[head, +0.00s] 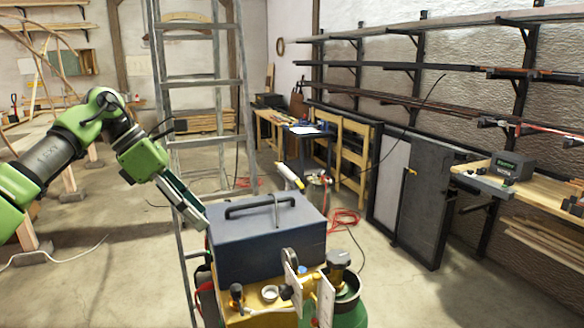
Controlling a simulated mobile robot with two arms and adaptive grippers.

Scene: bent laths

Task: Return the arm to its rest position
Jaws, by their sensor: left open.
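My left arm, green with dark joints, comes in from the left in the head view. Its gripper (196,214) hangs down and to the right, its long fingers at the left side of a dark blue-grey box (262,247) with a handle on top. The gripper is open and I see nothing between the fingers. I cannot tell whether its tips touch the box. My right gripper is not in view.
A grey stepladder (204,83) stands close behind the left gripper. Wall racks (425,75) with long bars and a wooden workbench (540,188) are on the right. A red cable (344,220) lies on the floor. Open floor (110,285) shows at the lower left.

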